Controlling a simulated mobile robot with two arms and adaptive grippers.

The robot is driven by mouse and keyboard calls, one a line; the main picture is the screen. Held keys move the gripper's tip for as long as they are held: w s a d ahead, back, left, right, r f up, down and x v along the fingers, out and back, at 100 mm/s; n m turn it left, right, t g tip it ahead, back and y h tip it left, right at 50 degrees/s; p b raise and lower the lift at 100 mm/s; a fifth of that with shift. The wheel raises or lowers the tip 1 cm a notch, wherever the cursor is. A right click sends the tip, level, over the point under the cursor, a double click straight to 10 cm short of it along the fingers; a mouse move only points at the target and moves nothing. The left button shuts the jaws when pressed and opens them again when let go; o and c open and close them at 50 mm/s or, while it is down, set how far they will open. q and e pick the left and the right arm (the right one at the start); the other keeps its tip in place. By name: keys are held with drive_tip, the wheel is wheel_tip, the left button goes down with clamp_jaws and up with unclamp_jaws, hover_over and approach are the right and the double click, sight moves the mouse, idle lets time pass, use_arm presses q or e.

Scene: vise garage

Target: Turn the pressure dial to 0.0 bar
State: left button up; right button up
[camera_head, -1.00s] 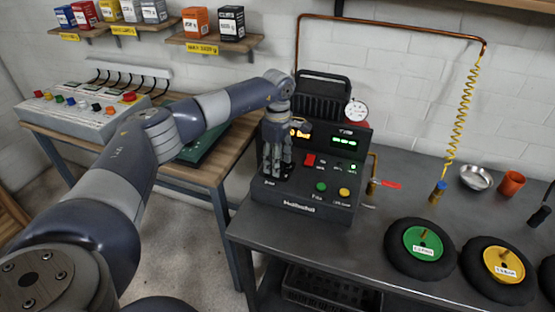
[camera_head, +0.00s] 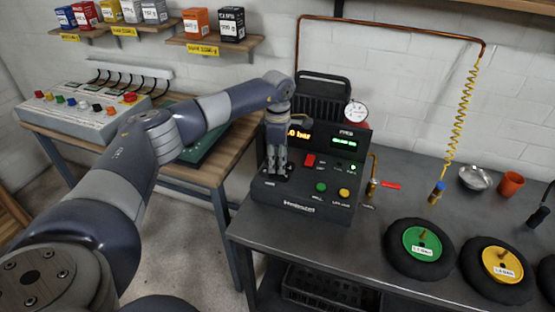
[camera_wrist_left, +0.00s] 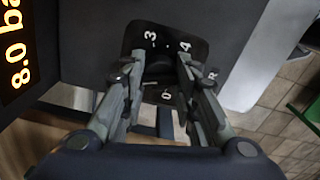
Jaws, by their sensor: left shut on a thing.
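The black compressor unit (camera_head: 312,212) stands on the dark workbench. Its orange display (camera_head: 300,135) is partly covered by my gripper in the head view; in the left wrist view the display (camera_wrist_left: 16,60) reads 8.0 ba, cut off at the edge. The dark pressure dial (camera_wrist_left: 158,65) shows between my fingers in the left wrist view, with white numbers around it, among them 3, 4 and 0. My left gripper (camera_head: 277,172) points down at the panel and is shut on the dial. The dial is hidden behind the fingers in the head view. My right gripper is not in view.
A green button (camera_head: 321,187), a yellow button (camera_head: 344,192) and a red switch (camera_head: 310,160) sit just right of my gripper. A gauge (camera_head: 356,111) stands behind. Tyres with a green hub (camera_head: 424,243) and a yellow hub (camera_head: 503,264) lie to the right.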

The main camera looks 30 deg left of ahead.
use_arm(q)
drive_tip(key=n+p, duration=0.1)
drive_tip(key=n, duration=0.4)
drive_tip(key=shift+n, duration=0.3)
drive_tip(key=n+p, duration=0.1)
drive_tip(key=n, duration=0.3)
drive_tip(key=shift+r, duration=0.1)
drive_tip(key=n+p, duration=0.1)
drive_tip(key=n, duration=0.4)
drive_tip(key=shift+n, duration=0.4)
drive_tip(key=n+p, duration=0.1)
drive_tip(key=n, duration=0.3)
drive_tip(key=shift+n, duration=0.4)
drive_tip(key=o, duration=1.1)
